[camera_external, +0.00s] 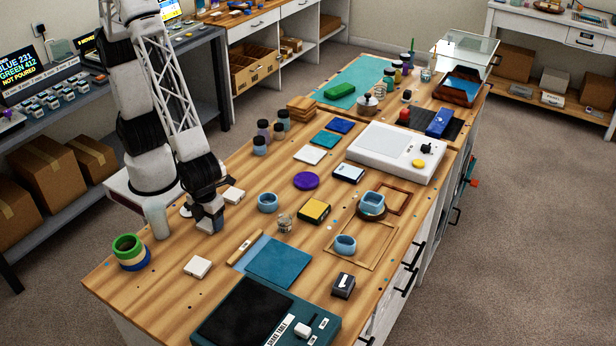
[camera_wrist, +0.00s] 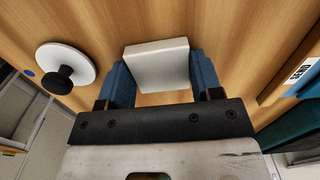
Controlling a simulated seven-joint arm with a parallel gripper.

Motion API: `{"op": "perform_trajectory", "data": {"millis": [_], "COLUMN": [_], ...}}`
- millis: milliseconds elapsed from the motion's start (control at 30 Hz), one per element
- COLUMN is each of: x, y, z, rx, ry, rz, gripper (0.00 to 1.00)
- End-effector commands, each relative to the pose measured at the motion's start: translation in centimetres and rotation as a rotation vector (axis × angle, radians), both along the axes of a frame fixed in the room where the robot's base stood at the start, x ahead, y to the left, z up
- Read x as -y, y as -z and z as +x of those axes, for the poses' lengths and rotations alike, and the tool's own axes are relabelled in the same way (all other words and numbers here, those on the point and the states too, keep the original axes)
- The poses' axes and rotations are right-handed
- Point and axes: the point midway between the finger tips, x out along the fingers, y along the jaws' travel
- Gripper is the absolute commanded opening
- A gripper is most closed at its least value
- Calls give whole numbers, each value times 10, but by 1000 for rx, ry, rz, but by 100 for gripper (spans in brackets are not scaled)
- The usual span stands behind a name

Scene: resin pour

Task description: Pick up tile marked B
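My gripper (camera_external: 208,226) is low over the left part of the wooden worktop. In the wrist view, the blue fingers of my gripper (camera_wrist: 159,78) stand on both sides of a white tile (camera_wrist: 158,64), flush against it and lined up with it. Its letter does not show. The gripper hides this tile in the external view, and its height above the wood is unclear. Two other white tiles lie flat on the worktop, one in front of the gripper (camera_external: 198,267) and one behind it (camera_external: 233,195). I cannot read a letter on either.
A white disc with a black knob (camera_wrist: 65,68) is left of the gripper in the wrist view. Green and blue tape rolls (camera_external: 130,250) sit at the front left. A blue cup (camera_external: 267,202) is nearby.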

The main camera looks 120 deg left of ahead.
Motion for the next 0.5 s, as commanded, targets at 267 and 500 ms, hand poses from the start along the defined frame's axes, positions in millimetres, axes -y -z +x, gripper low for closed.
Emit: {"op": "perform_trajectory", "data": {"millis": [267,500], "x": [0,0], "y": [0,-4], "z": [0,0], "rx": [0,0], "ry": [0,0], "rz": [0,0], "gripper": [31,31]}}
